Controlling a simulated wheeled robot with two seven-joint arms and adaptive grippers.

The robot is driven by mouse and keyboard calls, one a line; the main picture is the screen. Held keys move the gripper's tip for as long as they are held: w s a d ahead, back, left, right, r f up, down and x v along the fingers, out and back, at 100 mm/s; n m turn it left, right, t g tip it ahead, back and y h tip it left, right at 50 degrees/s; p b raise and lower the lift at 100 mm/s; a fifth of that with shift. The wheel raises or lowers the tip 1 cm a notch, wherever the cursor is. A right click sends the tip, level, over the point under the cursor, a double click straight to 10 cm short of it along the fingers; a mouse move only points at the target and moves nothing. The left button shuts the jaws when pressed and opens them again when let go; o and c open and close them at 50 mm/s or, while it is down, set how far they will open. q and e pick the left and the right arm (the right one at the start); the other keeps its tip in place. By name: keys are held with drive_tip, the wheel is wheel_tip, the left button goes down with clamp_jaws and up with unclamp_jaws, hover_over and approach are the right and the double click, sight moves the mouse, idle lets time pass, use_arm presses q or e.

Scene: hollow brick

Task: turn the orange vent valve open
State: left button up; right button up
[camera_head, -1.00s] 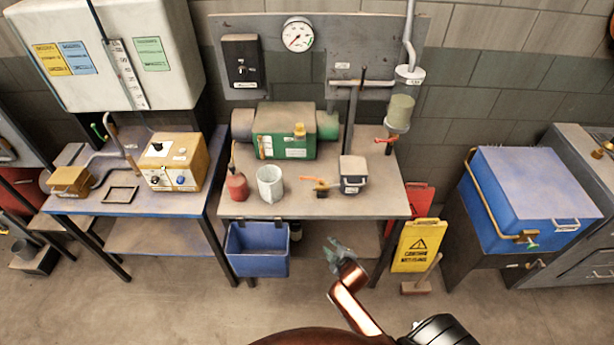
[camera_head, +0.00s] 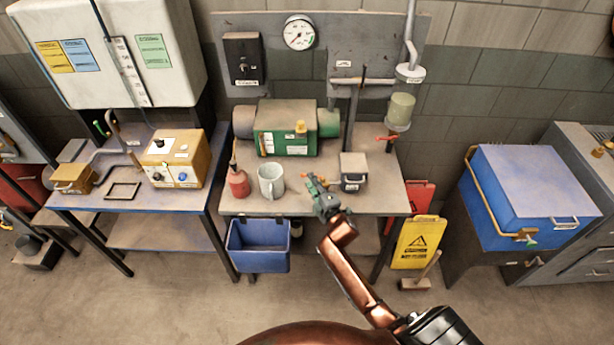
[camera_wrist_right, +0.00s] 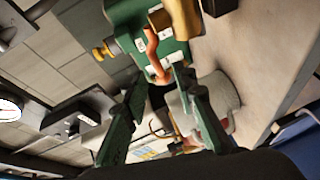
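The orange vent valve shows in the right wrist view as an orange lever (camera_wrist_right: 154,52) by a brass body (camera_wrist_right: 182,18). In the head view my right gripper (camera_head: 314,183) covers most of this valve on the middle bench. In the right wrist view the two green fingers of the right gripper (camera_wrist_right: 160,84) stand apart. The lever's free end lies between or just beyond the fingertips; I cannot tell whether they touch it. My left gripper is not in view.
The green pump (camera_head: 285,129) is behind. A red-handled valve (camera_head: 386,139) sits under the glass filter (camera_head: 400,110).

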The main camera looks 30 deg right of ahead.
drive_tip(key=w, duration=0.4)
drive_tip(key=shift+w+d+f, duration=0.3)
drive_tip(key=shift+w+f, duration=0.05)
drive_tip(key=shift+w, duration=0.05)
clamp_jaws()
